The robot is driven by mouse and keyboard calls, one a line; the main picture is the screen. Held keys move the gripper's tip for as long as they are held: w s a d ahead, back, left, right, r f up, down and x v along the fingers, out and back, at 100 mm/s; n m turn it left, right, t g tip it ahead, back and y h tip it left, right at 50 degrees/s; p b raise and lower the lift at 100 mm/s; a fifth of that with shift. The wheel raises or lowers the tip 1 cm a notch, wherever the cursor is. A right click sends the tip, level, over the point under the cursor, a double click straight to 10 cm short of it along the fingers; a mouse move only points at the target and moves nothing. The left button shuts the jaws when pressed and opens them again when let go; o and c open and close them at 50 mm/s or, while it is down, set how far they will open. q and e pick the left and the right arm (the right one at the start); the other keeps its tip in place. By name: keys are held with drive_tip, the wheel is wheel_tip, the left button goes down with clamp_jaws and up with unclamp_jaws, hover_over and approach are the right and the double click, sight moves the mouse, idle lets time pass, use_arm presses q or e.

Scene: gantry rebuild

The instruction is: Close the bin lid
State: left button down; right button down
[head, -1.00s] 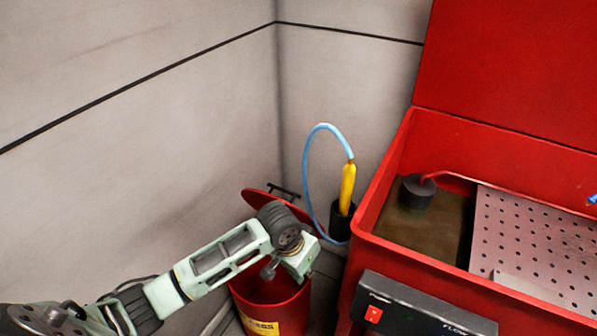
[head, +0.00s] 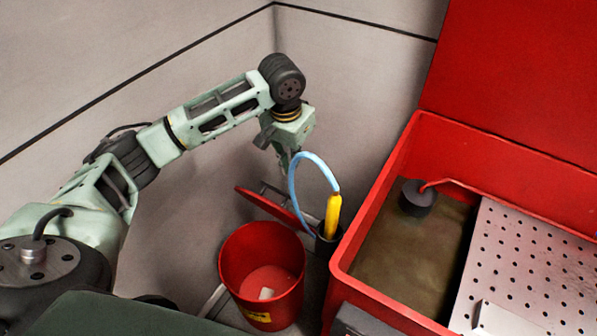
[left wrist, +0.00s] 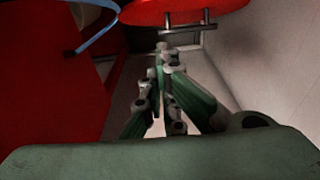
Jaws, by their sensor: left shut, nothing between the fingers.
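The red bin (head: 232,258) stands on the floor left of the red washer, its top open and a pale piece inside. Its red lid (head: 262,203) is raised and tilted at the bin's far side, partly behind the blue hose. My left gripper (head: 287,167) points down just above and behind the lid, near its metal bars; its tips are partly hidden by the hose. In the left wrist view the fingers (left wrist: 164,52) are shut and empty, with the lid (left wrist: 185,10) and its bar just beyond. I cannot tell whether they touch. My right gripper is out of view.
A red parts washer (head: 385,190) with an open lid fills the right side. A yellow-handled brush (head: 332,215) on a blue hose (head: 293,180) stands in a black holder beside the bin. Grey walls (head: 200,60) meet in the corner behind my arm.

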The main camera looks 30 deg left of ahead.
use_arm(q)
hover_over(292, 198)
drive_tip(key=f, duration=1)
drive_tip(key=shift+s+f, duration=0.2)
drive_tip(key=shift+s, duration=0.2)
drive_tip(key=shift+s+a+f+p, duration=0.1)
drive_tip(key=shift+s+p, duration=0.2)
drive_tip(key=shift+s, duration=0.15)
drive_tip(key=shift+w+f, duration=0.1)
